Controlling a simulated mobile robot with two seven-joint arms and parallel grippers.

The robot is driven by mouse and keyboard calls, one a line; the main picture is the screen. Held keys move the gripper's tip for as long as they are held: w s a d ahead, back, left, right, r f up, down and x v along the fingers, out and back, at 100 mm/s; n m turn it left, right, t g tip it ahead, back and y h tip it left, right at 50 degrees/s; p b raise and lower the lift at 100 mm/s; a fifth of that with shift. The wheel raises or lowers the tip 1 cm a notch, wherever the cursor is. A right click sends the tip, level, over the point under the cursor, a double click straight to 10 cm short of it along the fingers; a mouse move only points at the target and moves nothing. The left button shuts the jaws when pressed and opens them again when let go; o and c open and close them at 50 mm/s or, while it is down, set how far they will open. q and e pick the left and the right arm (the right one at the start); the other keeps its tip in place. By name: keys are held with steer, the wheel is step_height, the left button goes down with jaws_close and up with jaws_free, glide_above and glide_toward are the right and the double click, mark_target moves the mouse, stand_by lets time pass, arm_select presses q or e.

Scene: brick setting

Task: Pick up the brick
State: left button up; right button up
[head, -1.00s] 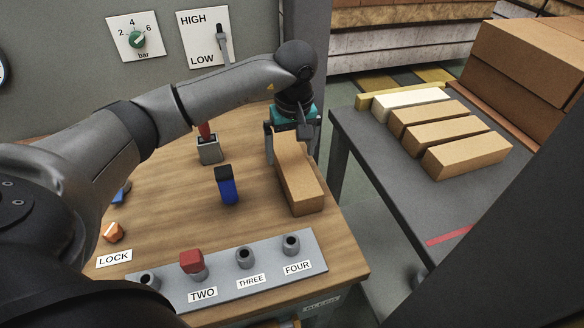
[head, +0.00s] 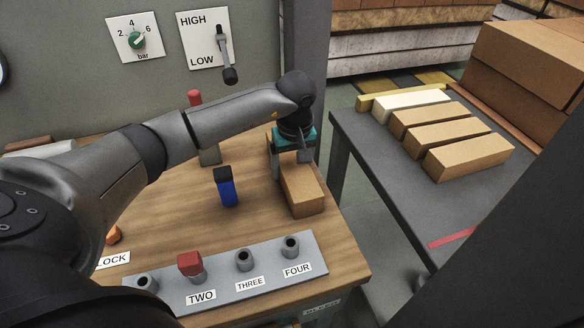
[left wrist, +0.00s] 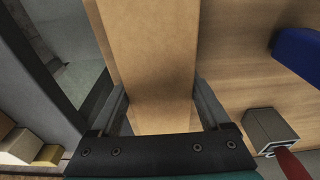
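A tan brick (head: 304,187) lies lengthwise on the wooden bench top (head: 255,217), near its right edge. My left gripper (head: 293,165), with a teal band, points down over the brick's far part. In the left wrist view the brick (left wrist: 150,50) runs between the two fingers of the left gripper (left wrist: 160,100), one finger on each side. A narrow gap shows beside the left finger, so the gripper looks open around the brick. The far end of the brick is partly hidden by the gripper in the head view. My right gripper is not seen.
A blue block with a dark top (head: 227,187) stands left of the brick. A grey panel with sockets (head: 220,275) and a red cap (head: 190,263) lies in front. Several bricks (head: 468,157) sit on the dark table (head: 385,185) at right, across a gap.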

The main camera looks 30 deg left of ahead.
arm_select(q)
jaws_close()
stand_by(0.3)
steer(key=shift+w+r, duration=0.1)
steer(key=shift+r, duration=0.1)
